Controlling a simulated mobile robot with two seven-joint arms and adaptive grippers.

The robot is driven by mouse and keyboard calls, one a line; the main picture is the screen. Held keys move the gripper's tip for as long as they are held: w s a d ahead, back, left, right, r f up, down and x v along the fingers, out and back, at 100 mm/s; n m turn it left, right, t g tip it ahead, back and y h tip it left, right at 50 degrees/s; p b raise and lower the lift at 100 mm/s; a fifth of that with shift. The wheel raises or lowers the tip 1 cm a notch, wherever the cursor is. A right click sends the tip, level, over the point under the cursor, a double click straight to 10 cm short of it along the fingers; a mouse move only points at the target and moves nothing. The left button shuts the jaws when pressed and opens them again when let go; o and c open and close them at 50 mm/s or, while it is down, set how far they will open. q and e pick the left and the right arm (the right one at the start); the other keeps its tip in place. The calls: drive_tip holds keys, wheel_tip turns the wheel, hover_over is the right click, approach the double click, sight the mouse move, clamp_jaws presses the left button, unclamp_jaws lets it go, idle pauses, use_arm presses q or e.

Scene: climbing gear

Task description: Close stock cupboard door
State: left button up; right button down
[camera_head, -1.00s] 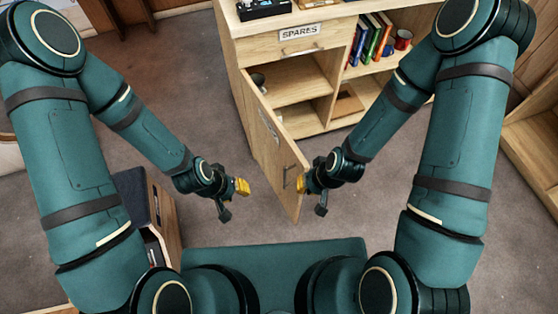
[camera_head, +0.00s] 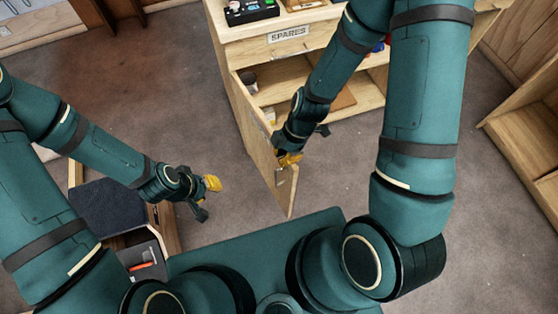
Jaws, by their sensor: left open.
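The stock cupboard door (camera_head: 262,150) is a pale wooden panel. It stands open, swung out toward me from the left side of the cupboard (camera_head: 243,105) below the "SPARES" drawer (camera_head: 290,36). Its handle (camera_head: 281,178) is near the free edge. My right gripper (camera_head: 289,161) has its yellow fingertips at the door's upper free edge, close to the handle. Whether they touch or grip the door cannot be told. My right arm hides part of the cupboard's shelves. My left gripper (camera_head: 209,188) is open and empty, left of the door and apart from it.
A low unit with a dark top (camera_head: 105,207) and an orange item (camera_head: 141,265) inside stands at the lower left. A wooden shelf unit (camera_head: 525,125) stands at the right. Black trays (camera_head: 250,10) lie on the cupboard top. Grey carpet is clear around the door.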

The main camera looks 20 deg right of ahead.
drive_tip(key=b, duration=0.2)
hover_over(285, 167)
drive_tip(key=s+a, duration=0.1)
drive_tip(key=s, duration=0.1)
drive_tip(key=shift+n, duration=0.4)
wheel_tip(285, 167, down, 9)
drive_tip(key=shift+s, duration=0.15)
drive_tip(key=shift+d, duration=0.15)
